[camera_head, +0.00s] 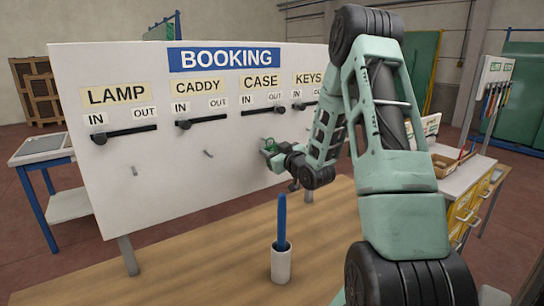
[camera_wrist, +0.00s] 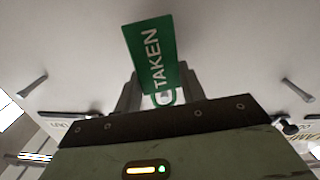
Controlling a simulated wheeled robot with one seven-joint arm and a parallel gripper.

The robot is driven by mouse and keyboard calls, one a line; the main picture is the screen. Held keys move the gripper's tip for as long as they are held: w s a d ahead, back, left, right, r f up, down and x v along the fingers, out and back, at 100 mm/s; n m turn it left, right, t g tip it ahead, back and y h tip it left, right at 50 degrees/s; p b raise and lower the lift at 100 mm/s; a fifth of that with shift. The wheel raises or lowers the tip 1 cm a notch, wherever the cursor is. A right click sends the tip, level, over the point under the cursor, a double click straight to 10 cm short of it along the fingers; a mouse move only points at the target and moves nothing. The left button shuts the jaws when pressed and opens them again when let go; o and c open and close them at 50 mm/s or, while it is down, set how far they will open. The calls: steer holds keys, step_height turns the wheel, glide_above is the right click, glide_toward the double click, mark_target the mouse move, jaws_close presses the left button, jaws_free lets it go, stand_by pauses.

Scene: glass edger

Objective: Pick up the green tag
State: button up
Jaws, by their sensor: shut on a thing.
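The green tag (camera_wrist: 150,52), marked TAKEN in white, stands out between the two fingers of my gripper (camera_wrist: 161,88) in the wrist view. The fingers are shut on it near its narrow end, where a loop shows. In the head view, my gripper (camera_head: 271,150) is close to the white board (camera_head: 180,85), below the CASE label, and only a little green of the tag (camera_head: 268,144) shows there. Whether the tag touches the board or still hangs on a peg cannot be told.
Bare pegs (camera_head: 208,153) stick out of the board to the left of my gripper. Black sliders (camera_head: 124,134) run under the labels. A white cup (camera_head: 281,262) with a blue stick (camera_head: 282,220) stands on the wooden table (camera_head: 190,268). A drawer cabinet (camera_head: 470,185) stands at right.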

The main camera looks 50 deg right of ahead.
steer(key=b+v, duration=0.8)
steer(key=v, duration=0.2)
steer(key=shift+s+f, duration=0.3)
steer(key=shift+f, duration=0.1)
steer(key=b+v, duration=0.7)
steer(key=b, duration=0.3)
steer(key=shift+r+b, duration=0.3)
steer(key=shift+a, duration=0.1)
